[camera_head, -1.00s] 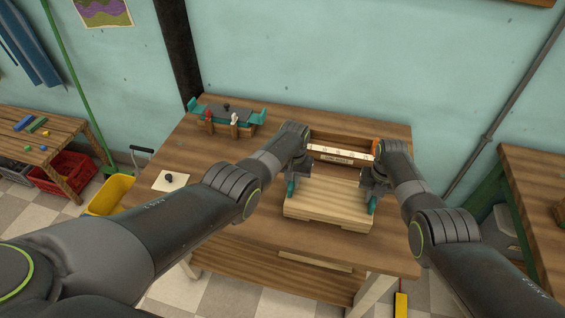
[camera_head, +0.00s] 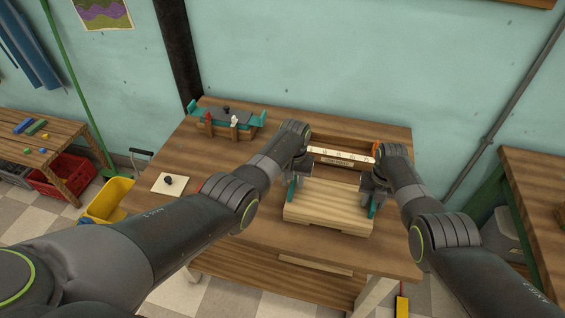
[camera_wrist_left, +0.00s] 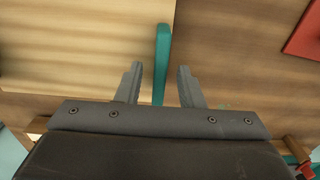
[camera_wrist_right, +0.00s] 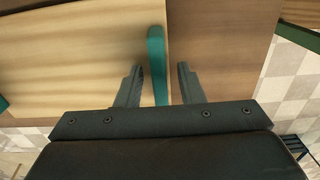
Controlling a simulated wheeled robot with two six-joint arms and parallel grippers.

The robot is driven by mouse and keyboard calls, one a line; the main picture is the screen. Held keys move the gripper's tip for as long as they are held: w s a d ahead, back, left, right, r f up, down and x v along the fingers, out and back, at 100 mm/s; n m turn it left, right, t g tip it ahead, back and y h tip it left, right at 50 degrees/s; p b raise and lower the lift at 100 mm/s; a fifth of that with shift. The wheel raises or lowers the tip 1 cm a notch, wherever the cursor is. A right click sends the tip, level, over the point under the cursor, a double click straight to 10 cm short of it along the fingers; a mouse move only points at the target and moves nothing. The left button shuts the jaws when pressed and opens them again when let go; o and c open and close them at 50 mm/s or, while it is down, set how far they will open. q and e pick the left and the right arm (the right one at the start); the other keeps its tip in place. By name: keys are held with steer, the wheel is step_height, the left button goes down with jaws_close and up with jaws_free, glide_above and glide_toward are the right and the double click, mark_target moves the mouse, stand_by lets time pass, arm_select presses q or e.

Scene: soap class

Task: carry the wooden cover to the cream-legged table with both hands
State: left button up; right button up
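The wooden cover (camera_head: 328,207) is a pale slatted board with a teal handle at each side. It appears to lie flat on the brown top of the cream-legged table (camera_head: 215,262), near the front right. My left gripper (camera_head: 293,178) is at its left handle; in the left wrist view, the open fingers (camera_wrist_left: 157,75) straddle the teal handle (camera_wrist_left: 161,55) with gaps on both sides. My right gripper (camera_head: 372,190) is at its right handle; in the right wrist view, the open fingers (camera_wrist_right: 160,75) likewise straddle the handle (camera_wrist_right: 156,50) without visible contact.
Behind the cover are an open wooden box and a pale marked strip (camera_head: 340,155). A teal-ended rack (camera_head: 228,122) stands at the back left, a paper with a dark knob (camera_head: 170,184) at the left. A green-legged table (camera_head: 535,180) stands right.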

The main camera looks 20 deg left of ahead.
arm_select(q)
step_height(320, 180, up, 10)
arm_select(e)
step_height(320, 180, up, 12)
stand_by(1.0)
stand_by(0.4)
